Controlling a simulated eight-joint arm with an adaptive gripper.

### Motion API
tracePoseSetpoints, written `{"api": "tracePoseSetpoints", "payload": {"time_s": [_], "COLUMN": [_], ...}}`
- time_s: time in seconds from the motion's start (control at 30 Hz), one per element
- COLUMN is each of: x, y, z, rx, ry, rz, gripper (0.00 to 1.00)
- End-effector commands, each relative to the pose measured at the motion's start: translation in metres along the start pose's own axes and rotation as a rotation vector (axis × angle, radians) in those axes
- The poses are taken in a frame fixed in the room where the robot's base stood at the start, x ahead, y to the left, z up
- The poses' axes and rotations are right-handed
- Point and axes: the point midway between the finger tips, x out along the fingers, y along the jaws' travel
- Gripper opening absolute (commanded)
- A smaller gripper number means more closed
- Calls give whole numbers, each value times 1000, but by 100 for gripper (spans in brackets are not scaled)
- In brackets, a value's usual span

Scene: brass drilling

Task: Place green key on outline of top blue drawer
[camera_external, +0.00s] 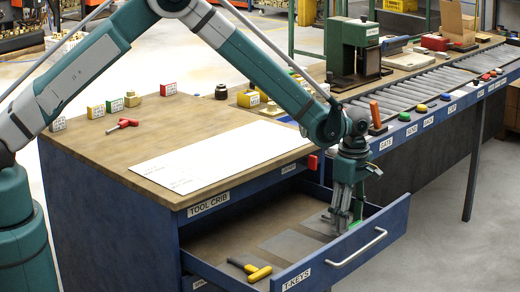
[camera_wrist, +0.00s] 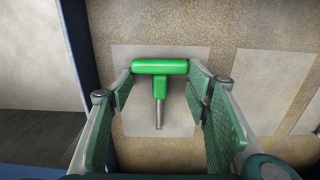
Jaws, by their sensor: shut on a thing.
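The green key (camera_wrist: 160,67) is T-shaped, with a green crossbar and stem and a grey metal shaft (camera_wrist: 159,118). In the wrist view my gripper (camera_wrist: 160,76) is shut on it, with a finger at each end of the crossbar. Behind the key is a pale grey rectangular outline (camera_wrist: 182,125); I cannot tell whether the key touches it. In the external view my gripper (camera_external: 340,220) points down inside the open blue drawer (camera_external: 365,236), labelled T-KEYS, at its right end. A bit of green shows beside the fingers there.
A yellow key (camera_external: 258,273) lies at the drawer's left end. More grey outlines (camera_external: 290,244) lie bare in the drawer. A red key (camera_external: 124,123) and a white sheet (camera_external: 215,158) lie on the wooden bench top (camera_external: 95,150). The drawer's front wall stands close to my gripper.

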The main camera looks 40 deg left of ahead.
Motion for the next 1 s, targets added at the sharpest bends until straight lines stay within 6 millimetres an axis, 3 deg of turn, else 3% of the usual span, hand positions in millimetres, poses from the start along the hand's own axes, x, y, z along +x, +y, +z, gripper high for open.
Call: {"api": "tracePoseSetpoints", "payload": {"time_s": [0.43, 0.47, 0.57, 1.0], "x": [4, 4, 3, 1], "y": [0, 0, 0, 0], "z": [0, 0, 0, 0], "rx": [0, 0, 0, 0], "ry": [0, 0, 0, 0], "rz": [0, 0, 0, 0], "gripper": [35, 51, 63, 63]}}
